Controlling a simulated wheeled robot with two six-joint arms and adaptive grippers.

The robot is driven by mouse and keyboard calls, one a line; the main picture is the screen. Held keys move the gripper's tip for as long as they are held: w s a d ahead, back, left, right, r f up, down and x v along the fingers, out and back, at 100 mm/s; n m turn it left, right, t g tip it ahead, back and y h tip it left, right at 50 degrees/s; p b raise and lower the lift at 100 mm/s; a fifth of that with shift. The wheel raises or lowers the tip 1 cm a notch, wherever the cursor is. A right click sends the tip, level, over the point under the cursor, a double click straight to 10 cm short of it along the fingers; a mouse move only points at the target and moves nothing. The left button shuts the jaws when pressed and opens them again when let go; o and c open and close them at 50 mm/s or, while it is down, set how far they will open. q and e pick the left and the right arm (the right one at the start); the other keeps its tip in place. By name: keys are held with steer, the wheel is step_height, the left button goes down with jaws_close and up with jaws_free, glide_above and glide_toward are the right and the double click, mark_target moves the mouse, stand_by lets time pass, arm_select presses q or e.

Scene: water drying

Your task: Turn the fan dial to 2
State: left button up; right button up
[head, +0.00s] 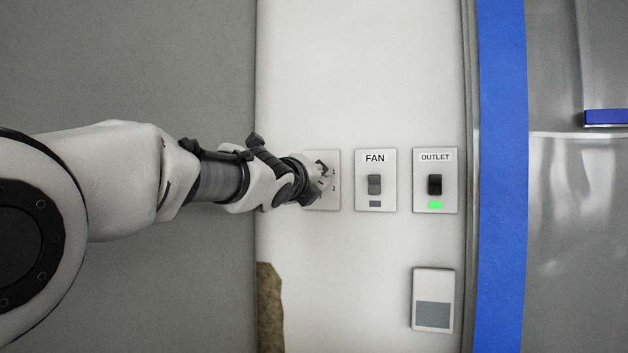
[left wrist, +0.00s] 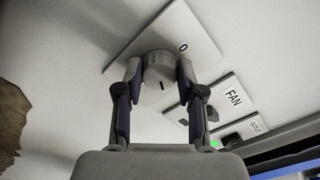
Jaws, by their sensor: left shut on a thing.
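The fan dial (left wrist: 160,68) is a round, pale grey knob on a light wall plate marked 0 in the left wrist view. A dark mark shows on its rim, on the side nearest the camera. In the head view the dial plate (head: 334,200) shows small digits 1 and 2 at its right side, and my gripper covers most of the knob. My left gripper (head: 322,176) reaches in from the left, its two fingers closed on opposite sides of the dial. My right gripper is in neither view.
Right of the dial are the FAN switch plate (head: 375,202) with an unlit indicator and the OUTLET plate (head: 448,190) with a lit green one. A small wall box (head: 433,283) sits lower. A blue vertical strip (head: 502,240) borders metal panels at right.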

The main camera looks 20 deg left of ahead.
arm_select(q)
steer(key=o, duration=1.1)
steer(key=shift+r, duration=0.3)
steer(key=shift+o, duration=0.2)
steer(key=shift+w+f, duration=0.1)
steer(key=shift+f, duration=0.05)
steer(key=shift+f, duration=0.1)
